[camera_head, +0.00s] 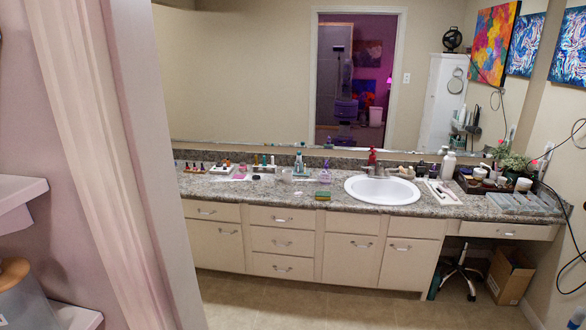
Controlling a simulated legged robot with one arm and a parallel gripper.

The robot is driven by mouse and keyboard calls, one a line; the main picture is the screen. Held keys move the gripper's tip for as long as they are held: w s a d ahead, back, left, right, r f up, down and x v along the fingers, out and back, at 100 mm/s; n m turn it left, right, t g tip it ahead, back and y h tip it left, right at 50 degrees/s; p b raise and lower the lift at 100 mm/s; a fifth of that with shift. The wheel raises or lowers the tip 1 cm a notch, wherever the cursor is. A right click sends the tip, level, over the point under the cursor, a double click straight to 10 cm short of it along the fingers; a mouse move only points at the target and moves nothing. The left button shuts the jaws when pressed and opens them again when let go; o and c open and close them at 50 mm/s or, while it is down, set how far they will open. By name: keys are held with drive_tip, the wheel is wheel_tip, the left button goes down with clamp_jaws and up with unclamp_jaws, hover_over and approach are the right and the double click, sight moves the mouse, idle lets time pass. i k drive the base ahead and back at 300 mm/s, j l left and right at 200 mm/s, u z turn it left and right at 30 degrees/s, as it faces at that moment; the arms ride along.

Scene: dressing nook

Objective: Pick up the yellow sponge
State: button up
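A small sponge (322,196) with green and yellow on it lies near the front edge of the speckled granite counter (275,213). It is left of the white oval sink (383,190) and in front of a purple-tinted bottle (325,174). It looks tiny from here, and its yellow part is only a thin strip. My gripper is not in view.
A pale wall edge (135,165) stands close at left, with white shelves (20,190) beside it. Bottles, a red spray bottle (372,157) and trays crowd the counter's back and right. A stool (461,270) and cardboard box (509,276) stand lower right. The tiled floor before the cabinets is clear.

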sight(320, 195)
drive_tip(key=i, duration=1.8)
drive_tip(key=i+j+z, duration=0.15)
drive_tip(key=i+z, duration=0.3)
drive_tip(key=i, duration=0.15)
drive_tip(key=i+j+z, duration=0.3)
drive_tip(key=i+z, duration=0.2)
drive_tip(key=i+j+z, duration=0.45)
drive_tip(key=i+j, duration=0.1)
